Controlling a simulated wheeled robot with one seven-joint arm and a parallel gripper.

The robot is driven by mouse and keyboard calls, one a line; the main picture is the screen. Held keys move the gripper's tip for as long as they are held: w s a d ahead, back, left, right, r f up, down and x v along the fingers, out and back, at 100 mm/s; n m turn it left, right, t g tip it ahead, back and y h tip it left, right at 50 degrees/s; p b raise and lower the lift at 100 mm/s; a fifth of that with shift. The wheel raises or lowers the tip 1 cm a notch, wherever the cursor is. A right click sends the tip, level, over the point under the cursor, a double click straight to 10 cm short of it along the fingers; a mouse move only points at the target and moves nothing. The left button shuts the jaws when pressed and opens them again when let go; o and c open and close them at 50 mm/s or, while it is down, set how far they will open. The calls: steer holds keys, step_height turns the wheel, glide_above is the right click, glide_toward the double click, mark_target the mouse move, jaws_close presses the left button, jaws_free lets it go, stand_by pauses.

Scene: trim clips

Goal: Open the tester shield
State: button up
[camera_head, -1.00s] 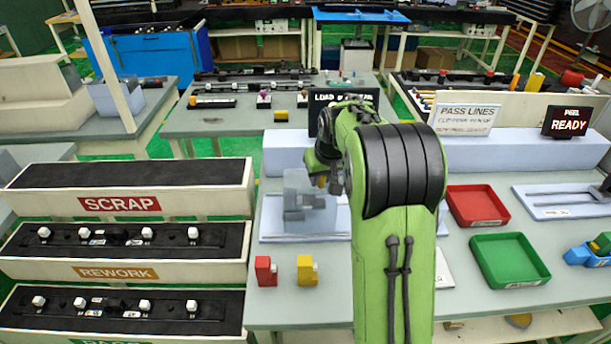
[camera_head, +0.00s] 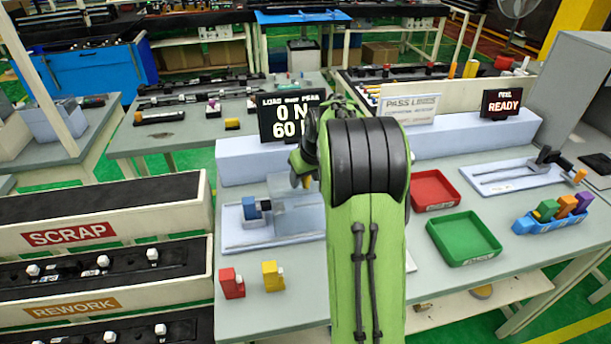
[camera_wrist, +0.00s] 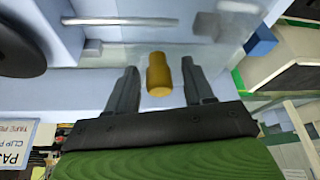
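The tester (camera_head: 235,238) stands on the bench left of my arm, with a blue block (camera_head: 250,208) on it. Its clear shield (camera_head: 285,188) is to the right of that block, which is uncovered. In the wrist view the clear shield (camera_wrist: 210,52) carries a yellow-brown knob (camera_wrist: 158,76). My gripper (camera_wrist: 160,66) is open, a finger on each side of the knob with a gap on both sides. In the head view my gripper (camera_head: 301,178) is at the shield, partly hidden by my arm.
A display (camera_head: 291,117) behind the tester reads 0 N. Red (camera_head: 232,284) and yellow (camera_head: 272,276) blocks stand in front. Red (camera_head: 436,188) and green (camera_head: 464,240) trays lie to the right. Scrap and rework bins (camera_head: 200,212) are at left.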

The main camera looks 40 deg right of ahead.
steer(key=p+v, duration=0.3)
steer(key=v, duration=1.2)
steer(key=shift+r, duration=0.4)
steer(key=shift+a, duration=0.1)
steer(key=s+a+r+n, duration=0.1)
steer(key=s+a, duration=0.4)
steer(key=a, duration=0.2)
steer(key=s+a+r, duration=0.1)
steer(key=s+a, duration=0.4)
steer(key=a, duration=0.3)
steer(key=s+a+f, duration=0.2)
steer(key=s, duration=0.3)
steer(key=s+a+f+t, duration=0.1)
steer(key=s+a+f, duration=0.1)
steer(key=s, duration=0.4)
steer(key=shift+s+a+f+n+y, duration=0.25)
steer(key=shift+a+f+n+y, duration=0.1)
steer(key=shift+f, duration=0.4)
